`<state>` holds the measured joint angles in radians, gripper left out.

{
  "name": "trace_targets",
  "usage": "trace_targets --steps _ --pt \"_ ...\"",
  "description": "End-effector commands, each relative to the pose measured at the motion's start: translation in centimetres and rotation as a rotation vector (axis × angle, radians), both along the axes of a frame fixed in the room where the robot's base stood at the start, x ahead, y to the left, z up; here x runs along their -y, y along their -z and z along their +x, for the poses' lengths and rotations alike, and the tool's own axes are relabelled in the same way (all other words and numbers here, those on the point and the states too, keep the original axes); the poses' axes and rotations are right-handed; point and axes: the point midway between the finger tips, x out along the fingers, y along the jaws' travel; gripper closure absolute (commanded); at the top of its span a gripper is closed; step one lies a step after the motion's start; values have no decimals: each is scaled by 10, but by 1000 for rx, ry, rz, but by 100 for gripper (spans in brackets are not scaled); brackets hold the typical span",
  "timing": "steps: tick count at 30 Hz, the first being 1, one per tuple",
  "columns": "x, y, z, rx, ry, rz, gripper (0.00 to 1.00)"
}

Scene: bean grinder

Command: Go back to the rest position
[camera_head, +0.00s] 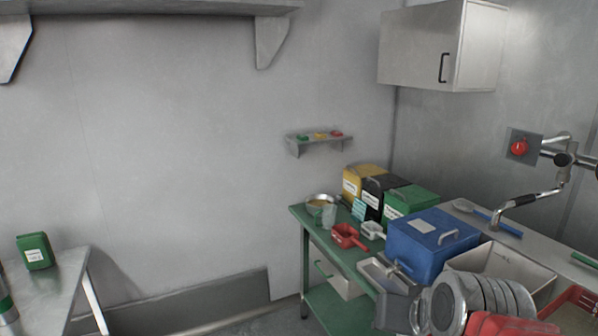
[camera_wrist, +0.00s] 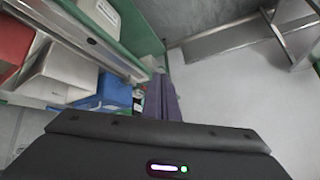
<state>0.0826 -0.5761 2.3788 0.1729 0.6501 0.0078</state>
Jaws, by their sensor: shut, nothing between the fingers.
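My gripper (camera_wrist: 161,98) shows in the wrist view, with its two dark fingers together and nothing between them. It is in the air, apart from the bench and the boxes at the left of that view. In the head view my arm is at the lower right, in front of the green workbench (camera_head: 298,214); the fingertips are hard to make out there. A blue lidded box (camera_head: 432,238) stands on the bench just behind my arm.
Yellow (camera_head: 351,184), black (camera_head: 371,205) and green (camera_head: 418,195) boxes line the bench's back. A red scoop (camera_head: 347,237) and a metal bowl (camera_head: 321,200) sit nearby. A steel table (camera_head: 58,280) stands far left. Floor between is clear.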

Motion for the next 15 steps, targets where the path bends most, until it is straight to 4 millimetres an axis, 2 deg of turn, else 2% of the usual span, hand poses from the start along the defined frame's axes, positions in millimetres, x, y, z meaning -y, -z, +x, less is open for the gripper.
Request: trace_targets --steps 1,3,7,10,15 --pt "-5 7 -19 -32 -32 -27 100" --pt "-8 19 -44 -83 -71 -65 100" --pt "-8 36 -80 -160 -123 -126 100" --pt "-6 43 -95 -193 -140 -153 100" --pt "-5 46 -100 -206 -147 -162 100"
